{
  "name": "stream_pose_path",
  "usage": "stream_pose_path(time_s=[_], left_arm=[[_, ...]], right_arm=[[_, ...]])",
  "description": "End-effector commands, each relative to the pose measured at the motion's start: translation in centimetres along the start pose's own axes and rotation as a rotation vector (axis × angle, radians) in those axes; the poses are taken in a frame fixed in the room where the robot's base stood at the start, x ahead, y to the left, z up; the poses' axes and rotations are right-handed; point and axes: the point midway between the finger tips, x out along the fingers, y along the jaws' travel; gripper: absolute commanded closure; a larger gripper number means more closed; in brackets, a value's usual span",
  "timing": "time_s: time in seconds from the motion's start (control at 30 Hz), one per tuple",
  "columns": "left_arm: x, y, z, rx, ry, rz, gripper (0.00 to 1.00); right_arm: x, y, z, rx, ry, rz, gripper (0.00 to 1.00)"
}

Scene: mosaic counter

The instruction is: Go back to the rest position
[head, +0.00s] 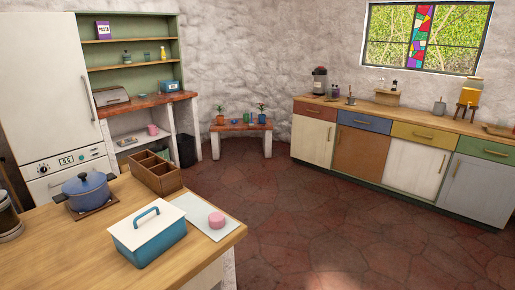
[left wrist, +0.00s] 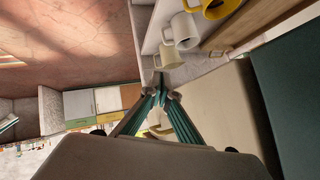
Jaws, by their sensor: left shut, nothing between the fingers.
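My left gripper (left wrist: 161,92) shows in the left wrist view with its fingertips together and nothing between them. It is not seen in the head view. The wrist picture is tilted, and three mugs lie beyond the fingertips: a yellow mug (left wrist: 219,8), a white mug (left wrist: 181,31) and a cream mug (left wrist: 168,57). The gripper appears apart from them. My right gripper is in neither view.
In the head view a wooden counter (head: 75,256) holds a blue pot (head: 86,189), a blue-and-white lidded box (head: 148,235), a wooden divided box (head: 156,175) and a pink round item (head: 217,220). The stone floor (head: 270,205) beyond is clear.

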Motion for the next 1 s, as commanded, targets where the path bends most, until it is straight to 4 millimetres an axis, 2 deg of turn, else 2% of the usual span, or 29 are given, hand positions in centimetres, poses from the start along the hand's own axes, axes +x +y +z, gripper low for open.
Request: stream_pose_path(time_s=[0.03, 0.1, 0.37, 0.6, 0.77, 1.0], left_arm=[[-0.3, 0.1, 1.7, 0.075, -0.041, -0.002, 1.0], [-0.4, 0.5, 2.9, 0.145, -0.074, -0.003, 1.0], [0.7, 5.4, 0.1, -0.057, -0.035, -0.017, 1.0], [1.7, 9.7, -3.4, -0.251, -0.004, -0.031, 1.0], [2.1, 11.1, -4.8, -0.319, 0.007, -0.035, 1.0], [2.1, 11.2, -5.0, -0.328, 0.008, -0.036, 1.0]], right_arm=[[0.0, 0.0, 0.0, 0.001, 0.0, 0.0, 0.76], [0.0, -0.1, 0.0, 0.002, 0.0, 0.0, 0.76], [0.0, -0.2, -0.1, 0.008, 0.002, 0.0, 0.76], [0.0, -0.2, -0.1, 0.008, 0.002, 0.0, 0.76], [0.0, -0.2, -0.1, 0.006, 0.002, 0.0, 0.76], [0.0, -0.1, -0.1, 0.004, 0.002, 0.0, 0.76]])
